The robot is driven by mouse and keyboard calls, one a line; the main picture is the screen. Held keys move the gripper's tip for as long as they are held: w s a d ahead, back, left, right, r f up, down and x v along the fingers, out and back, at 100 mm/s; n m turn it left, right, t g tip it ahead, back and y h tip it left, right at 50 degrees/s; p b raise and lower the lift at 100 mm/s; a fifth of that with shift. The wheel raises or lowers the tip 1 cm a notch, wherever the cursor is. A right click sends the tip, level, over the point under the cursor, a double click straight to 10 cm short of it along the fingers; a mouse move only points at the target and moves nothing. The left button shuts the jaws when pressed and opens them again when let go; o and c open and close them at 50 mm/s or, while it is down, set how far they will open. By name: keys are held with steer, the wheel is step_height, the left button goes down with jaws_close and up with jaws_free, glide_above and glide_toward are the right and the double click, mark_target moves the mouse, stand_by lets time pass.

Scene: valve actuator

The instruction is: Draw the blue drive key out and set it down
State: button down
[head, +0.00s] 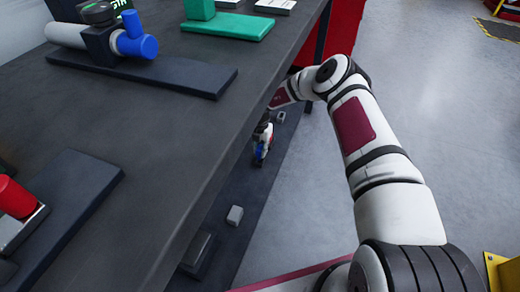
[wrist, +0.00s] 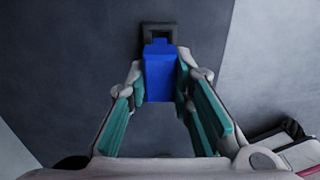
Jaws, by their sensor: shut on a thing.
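The blue drive key (wrist: 158,78) is between the fingers of my gripper (wrist: 161,80) in the wrist view. The teal-padded fingers are shut on its sides. Its far end overlaps a dark square frame (wrist: 158,30) on a dark grey surface. I cannot tell whether the key's tip is inside that frame or only in front of it. In the head view my gripper (head: 262,142) is small and low beside the bench's edge, with a bit of blue (head: 260,152) at it. The bench's edge partly hides the area around it.
The grey bench (head: 150,140) fills the left. On it are a valve with a blue end (head: 137,46), a green fixture (head: 228,25) and a red-topped part (head: 15,198). Below, a dark strip (head: 262,195) carries a small grey block (head: 235,215). Open floor lies to the right.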

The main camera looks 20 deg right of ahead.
mark_target(260, 149)
steer(key=shift+f+b, duration=0.75)
steer(key=shift+f, duration=0.6)
steer(key=c, duration=1.3)
jaws_free()
steer(key=shift+c, duration=0.2)
step_height(260, 149, up, 11)
steer(key=shift+f, duration=0.1)
steer(key=shift+r, duration=0.6)
